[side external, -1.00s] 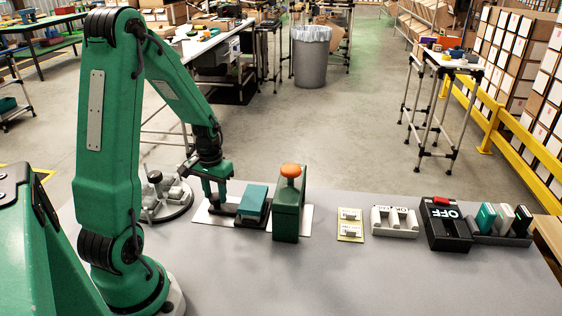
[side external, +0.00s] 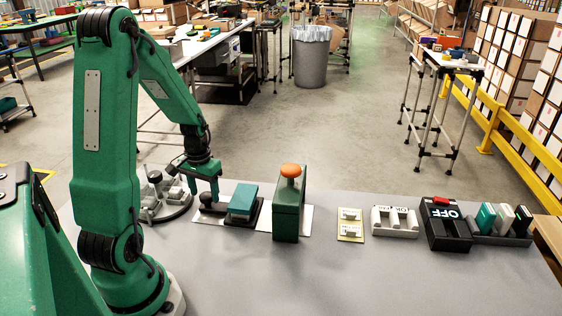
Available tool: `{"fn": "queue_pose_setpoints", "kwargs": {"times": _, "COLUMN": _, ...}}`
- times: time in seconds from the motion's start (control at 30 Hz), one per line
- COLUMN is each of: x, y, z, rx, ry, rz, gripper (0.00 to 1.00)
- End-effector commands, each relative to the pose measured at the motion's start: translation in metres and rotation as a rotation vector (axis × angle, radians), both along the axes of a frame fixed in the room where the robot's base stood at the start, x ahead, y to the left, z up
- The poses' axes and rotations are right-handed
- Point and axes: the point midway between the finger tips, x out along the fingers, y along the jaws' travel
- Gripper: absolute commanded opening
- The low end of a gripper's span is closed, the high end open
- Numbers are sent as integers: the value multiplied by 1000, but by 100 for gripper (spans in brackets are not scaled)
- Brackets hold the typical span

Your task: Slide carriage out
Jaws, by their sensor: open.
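The carriage (side external: 241,203) is a teal block on a dark sled, with a dark round knob (side external: 207,200) at its left end. It lies on a thin white plate, left of a green upright press (side external: 286,215) with an orange knob on top. A gap shows between the teal block and the press. My gripper (side external: 205,189) is open, with its fingers pointing down at the knob end of the sled. One finger partly covers the dark part beside the knob. I cannot tell whether the fingers touch it.
A round grey fixture (side external: 165,198) stands close on the left of my gripper. To the right are a small yellowish card (side external: 350,226), a white holder (side external: 394,222), a dark OFF switch box (side external: 446,225) and a rack of cartridges (side external: 503,222). The front of the table is clear.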

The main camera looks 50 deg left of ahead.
Motion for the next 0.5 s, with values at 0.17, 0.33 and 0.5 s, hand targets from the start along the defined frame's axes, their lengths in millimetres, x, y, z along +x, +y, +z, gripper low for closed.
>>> {"fn": "queue_pose_setpoints", "kwargs": {"times": 0.17, "x": 0, "y": 0, "z": 3, "rx": 0, "ry": 0, "rz": -1, "gripper": 59}}
{"fn": "queue_pose_setpoints", "kwargs": {"times": 0.33, "x": 1, "y": 0, "z": 15, "rx": 1, "ry": -1, "rz": -1, "gripper": 59}}
{"fn": "queue_pose_setpoints", "kwargs": {"times": 0.5, "x": 1, "y": 0, "z": 33, "rx": 3, "ry": -3, "rz": -1, "gripper": 59}}
